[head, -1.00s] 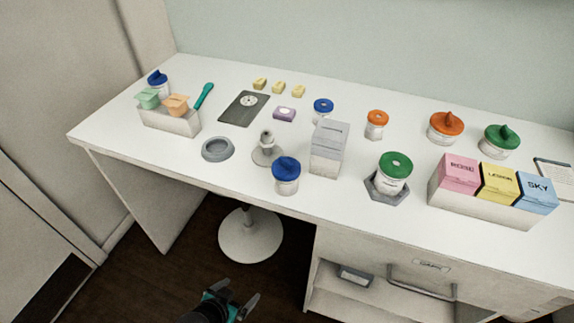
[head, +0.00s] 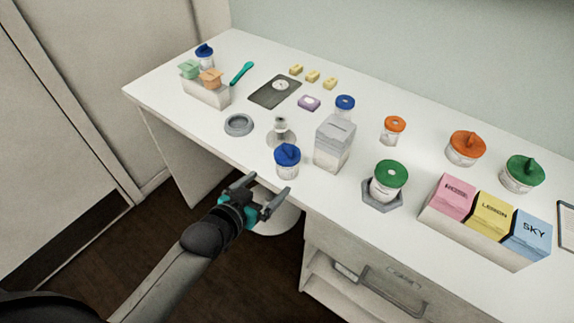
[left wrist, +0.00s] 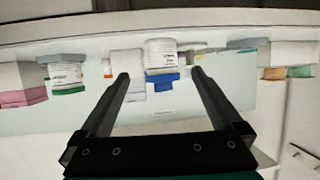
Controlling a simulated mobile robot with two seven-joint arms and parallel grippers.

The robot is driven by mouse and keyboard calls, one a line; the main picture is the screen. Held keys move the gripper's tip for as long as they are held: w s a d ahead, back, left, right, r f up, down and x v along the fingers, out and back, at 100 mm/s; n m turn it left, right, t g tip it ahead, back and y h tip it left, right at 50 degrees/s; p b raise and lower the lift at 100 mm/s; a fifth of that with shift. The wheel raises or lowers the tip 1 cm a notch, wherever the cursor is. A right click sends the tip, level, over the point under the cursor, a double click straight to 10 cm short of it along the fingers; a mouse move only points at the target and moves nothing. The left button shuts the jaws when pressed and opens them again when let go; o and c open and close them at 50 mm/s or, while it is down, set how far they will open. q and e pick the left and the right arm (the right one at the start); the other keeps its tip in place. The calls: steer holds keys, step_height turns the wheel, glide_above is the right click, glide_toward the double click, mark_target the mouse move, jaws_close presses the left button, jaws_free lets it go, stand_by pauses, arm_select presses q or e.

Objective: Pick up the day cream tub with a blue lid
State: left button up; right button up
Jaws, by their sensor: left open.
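A white tub with a knobbed blue lid (head: 287,161) stands at the front edge of the desk. It also shows upside down in the left wrist view (left wrist: 161,57), between the fingertips but beyond them. Another blue-lidded tub (head: 345,107) stands farther back behind a grey box, and a third (head: 204,55) is at the far left end. I cannot read their labels, so which one is day cream is unclear. My left gripper (head: 267,187) is open and empty, just short of the desk edge, apart from the front tub. My right gripper is out of view.
A tall grey box (head: 334,146) stands right of the front tub, with a small grey stand (head: 281,132) behind it. A green-lidded tub (head: 389,180) sits in a hexagonal holder farther right. A grey ring (head: 239,125) lies to the left. The desk's front edge lies between gripper and tub.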

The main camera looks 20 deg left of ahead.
mark_target(282, 172)
arm_select(q)
steer(key=x, duration=0.4)
steer(key=shift+b, duration=0.3)
steer(key=shift+w+d+f, duration=0.15)
steer(key=shift+w+f, duration=0.15)
steer(key=shift+w, duration=0.3)
steer(key=shift+b+x, duration=0.7)
steer(key=shift+x, duration=1.75)
steer(key=shift+f, duration=0.15)
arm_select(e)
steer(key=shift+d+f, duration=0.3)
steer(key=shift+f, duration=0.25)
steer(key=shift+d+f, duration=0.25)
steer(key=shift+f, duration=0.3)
arm_select(q)
jaws_close()
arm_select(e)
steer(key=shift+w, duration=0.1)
